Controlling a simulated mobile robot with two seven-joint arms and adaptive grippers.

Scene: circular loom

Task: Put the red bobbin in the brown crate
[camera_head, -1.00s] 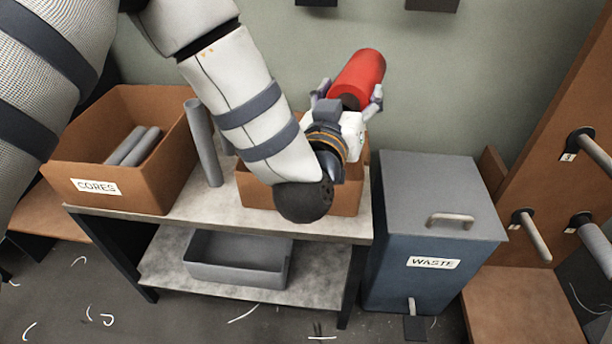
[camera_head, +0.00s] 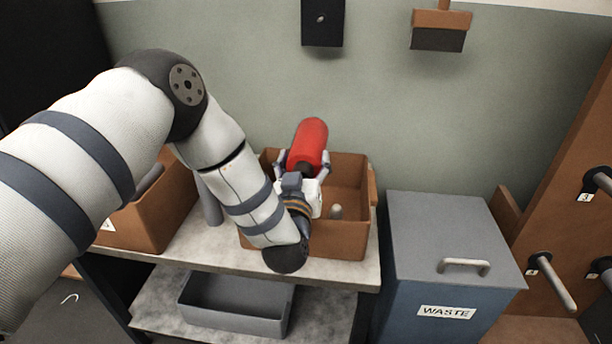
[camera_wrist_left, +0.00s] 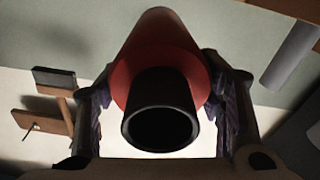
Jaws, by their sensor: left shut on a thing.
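The red bobbin (camera_head: 308,140) is a red cylinder with a dark core end. My left gripper (camera_head: 303,165) is shut on it, with a finger on each side. In the left wrist view the bobbin (camera_wrist_left: 165,50) fills the space between the fingers, its black hollow core (camera_wrist_left: 160,115) facing the camera. The brown crate (camera_head: 347,240) stands on the bench; the bobbin and gripper appear over its left and back part. I cannot tell how high the bobbin is above the crate's floor. My arm hides the crate's left side. My right gripper is not in view.
A small pale peg-like thing (camera_head: 336,211) shows inside the crate. Another brown crate (camera_head: 150,215) stands to the left with a grey tube (camera_head: 210,203) beside it. A grey tray (camera_head: 235,307) is on the lower shelf. The blue WASTE bin (camera_head: 450,250) and a pegged board (camera_head: 570,215) are right.

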